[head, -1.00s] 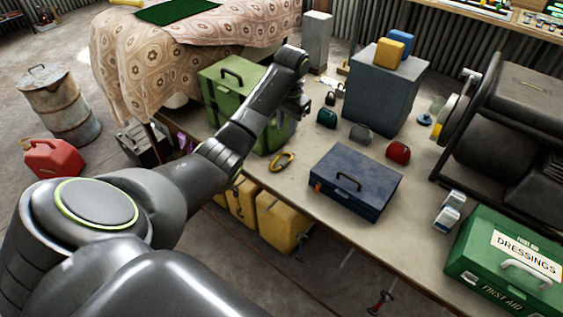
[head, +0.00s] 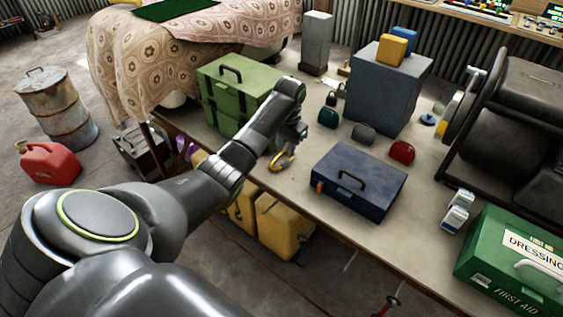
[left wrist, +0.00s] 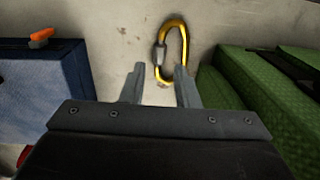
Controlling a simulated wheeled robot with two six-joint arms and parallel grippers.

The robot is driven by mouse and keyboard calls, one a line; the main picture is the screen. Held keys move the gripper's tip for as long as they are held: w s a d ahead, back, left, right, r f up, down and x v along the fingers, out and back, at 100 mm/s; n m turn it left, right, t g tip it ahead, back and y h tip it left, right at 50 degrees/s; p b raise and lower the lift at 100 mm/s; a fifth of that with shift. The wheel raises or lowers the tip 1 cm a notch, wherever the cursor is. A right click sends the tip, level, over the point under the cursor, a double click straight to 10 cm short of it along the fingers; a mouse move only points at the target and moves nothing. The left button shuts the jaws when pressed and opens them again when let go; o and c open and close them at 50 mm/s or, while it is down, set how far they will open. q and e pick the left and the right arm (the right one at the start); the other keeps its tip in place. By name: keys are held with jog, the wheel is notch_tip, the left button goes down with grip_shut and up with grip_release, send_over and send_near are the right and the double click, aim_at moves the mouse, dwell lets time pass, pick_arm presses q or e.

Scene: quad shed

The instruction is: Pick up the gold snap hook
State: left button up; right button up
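The gold snap hook (left wrist: 184,43) lies flat on the tabletop in the left wrist view, with a grey sleeve on its side. In the head view the snap hook (head: 283,161) lies between the green case and the blue toolbox, partly hidden by my gripper. My left gripper (head: 297,140) is just above and beside it, pointing down. My right gripper is not in view.
A green case (head: 236,95) stands close on one side of the hook, and a blue toolbox (head: 358,182) on the other. Several small padlock-like items, including a red one (head: 402,152), stand farther back. A green first aid box (head: 512,265) is at right.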

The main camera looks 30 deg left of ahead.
aim_at(284, 163)
pick_arm(q)
jog(key=shift+s+a+f+p, duration=0.1)
jog(key=shift+f+p, duration=0.1)
jog(key=shift+f, duration=1.3)
jog(key=shift+a+f+p, duration=0.1)
jog(key=shift+f+p, duration=0.1)
jog(key=shift+f, duration=1.25)
grip_shut()
